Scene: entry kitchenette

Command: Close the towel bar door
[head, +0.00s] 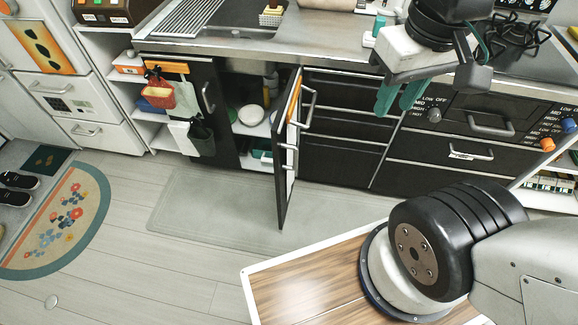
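A black cabinet door (287,150) below the counter stands open, swung out toward the room and seen nearly edge-on. It carries bar handles on its right face and a bit of orange near its upper edge. I cannot tell for sure which bar is the towel bar. The open cabinet behind it shows a white bowl (251,115) and other dishes. My gripper (397,98), with two teal fingers, is to the right of the door, in front of the drawers near the stove. A gap shows between the fingers, and they hold nothing that I can see.
A grey mat (190,205) lies on the floor. Drawers (345,130) are shut at right. Floor in front of the door is clear.

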